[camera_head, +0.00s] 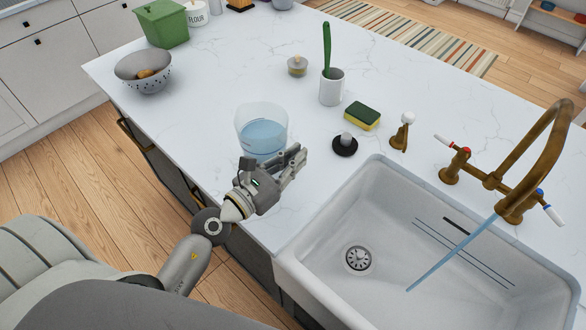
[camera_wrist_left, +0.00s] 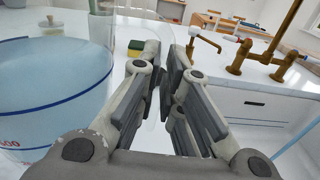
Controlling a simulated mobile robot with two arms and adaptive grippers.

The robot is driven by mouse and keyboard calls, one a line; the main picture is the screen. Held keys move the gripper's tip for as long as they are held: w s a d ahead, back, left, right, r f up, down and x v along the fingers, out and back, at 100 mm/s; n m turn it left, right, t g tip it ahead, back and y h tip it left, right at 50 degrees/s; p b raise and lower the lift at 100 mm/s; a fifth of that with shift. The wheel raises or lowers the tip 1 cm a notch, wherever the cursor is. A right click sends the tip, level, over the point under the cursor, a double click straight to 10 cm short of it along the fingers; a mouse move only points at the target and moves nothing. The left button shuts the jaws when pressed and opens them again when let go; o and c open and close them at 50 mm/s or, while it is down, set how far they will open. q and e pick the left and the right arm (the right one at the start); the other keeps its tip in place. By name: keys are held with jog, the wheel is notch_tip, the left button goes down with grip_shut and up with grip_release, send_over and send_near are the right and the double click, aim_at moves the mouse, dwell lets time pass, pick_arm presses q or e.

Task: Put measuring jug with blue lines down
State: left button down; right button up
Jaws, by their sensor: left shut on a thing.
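The measuring jug (camera_head: 262,132) is clear, with blue liquid inside, and stands upright at the near left part of the white counter. I cannot tell whether its base touches the counter. My left gripper (camera_head: 292,160) is at its near right side, shut on the jug, though its clear handle hardly shows. My right gripper is not in view.
A white sink (camera_head: 400,240) with a running brass tap (camera_head: 535,165) lies to the right. A colander (camera_head: 143,70) is far left. Counter left of the jug is clear.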

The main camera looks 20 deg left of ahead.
pick_arm(q)
jog(key=f, duration=0.1)
jog(key=f+b, duration=0.2)
jog(key=shift+w+a+f, duration=0.25)
jog(key=shift+w+a, duration=0.05)
jog(key=shift+f, duration=0.15)
jog(key=c, duration=1.6)
grip_release()
jog(key=shift+s+d+f, duration=0.1)
